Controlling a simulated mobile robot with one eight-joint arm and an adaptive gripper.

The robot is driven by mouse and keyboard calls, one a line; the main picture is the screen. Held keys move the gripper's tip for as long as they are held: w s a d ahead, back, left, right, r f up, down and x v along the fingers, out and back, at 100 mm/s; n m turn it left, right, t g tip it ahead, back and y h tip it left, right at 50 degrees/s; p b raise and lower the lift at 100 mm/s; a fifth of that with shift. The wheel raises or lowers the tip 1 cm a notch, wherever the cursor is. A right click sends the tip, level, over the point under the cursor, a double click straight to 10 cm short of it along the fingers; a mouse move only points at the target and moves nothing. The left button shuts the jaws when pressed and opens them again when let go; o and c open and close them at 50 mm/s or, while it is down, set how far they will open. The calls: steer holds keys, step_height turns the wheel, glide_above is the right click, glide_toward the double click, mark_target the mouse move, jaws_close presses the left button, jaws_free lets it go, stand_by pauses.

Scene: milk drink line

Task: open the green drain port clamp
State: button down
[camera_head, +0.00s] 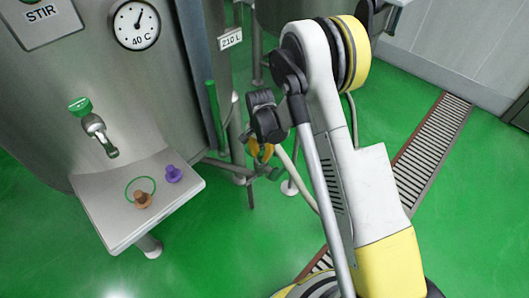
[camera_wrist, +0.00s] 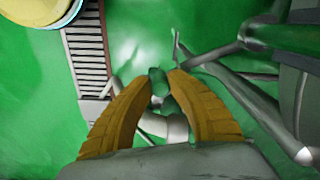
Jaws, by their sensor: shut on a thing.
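The green drain port clamp (camera_wrist: 157,76) shows between my fingertips in the wrist view, at the end of a grey pipe (camera_wrist: 165,128). In the head view a small green part of the clamp (camera_head: 275,174) shows just below my fingers, low beside the tank. My gripper (camera_head: 262,160) points down there with its yellow fingers. In the wrist view my gripper (camera_wrist: 163,84) is shut on the clamp, one finger on each side. The fingers hide part of the clamp, and I cannot tell whether its catch is open.
The steel tank (camera_head: 120,100) stands at left with a dial (camera_head: 135,24) and a green-handled tap (camera_head: 80,105). Tank leg struts (camera_wrist: 240,88) are close by. A floor drain grate (camera_head: 435,140) lies right.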

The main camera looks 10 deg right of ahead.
steer(key=shift+s+a+m, duration=0.2)
steer(key=shift+a+m, duration=0.45)
steer(key=shift+m, duration=0.35)
steer(key=c, duration=1.2)
jaws_free()
steer(key=shift+c, duration=0.2)
step_height(320, 180, up, 12)
